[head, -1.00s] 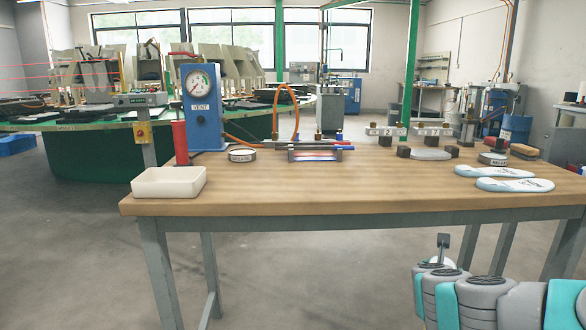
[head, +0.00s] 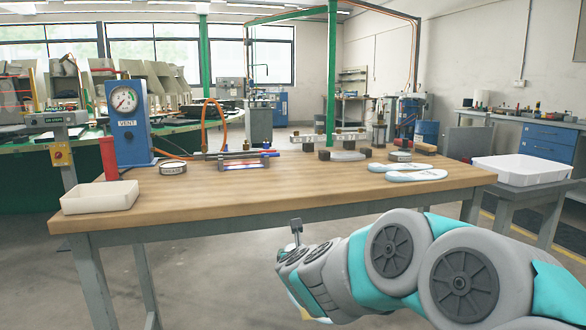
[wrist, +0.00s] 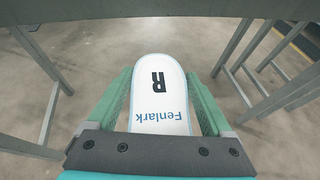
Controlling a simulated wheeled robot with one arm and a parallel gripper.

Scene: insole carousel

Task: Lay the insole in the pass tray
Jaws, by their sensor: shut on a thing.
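My gripper (wrist: 160,78) is shut on a white insole (wrist: 160,100) with a pale blue edge, marked "R" and "Fenlark", in the wrist view. Its near end is hidden by my gripper's body. In the head view my arm is low in front of the bench, and the held insole is mostly hidden behind it. A wide white tray (head: 521,169) sits on a grey stand at the right. A smaller off-white tray (head: 99,198) sits on the bench's left front corner. I see no label on either, so I cannot tell which is the pass tray.
The wooden bench (head: 250,198) also bears two insoles (head: 413,175), a blue vent gauge (head: 129,125), a red cylinder (head: 109,158), a round tin (head: 173,168) and small fixtures. Bench legs stand on both sides in the wrist view. The bench's front middle is clear.

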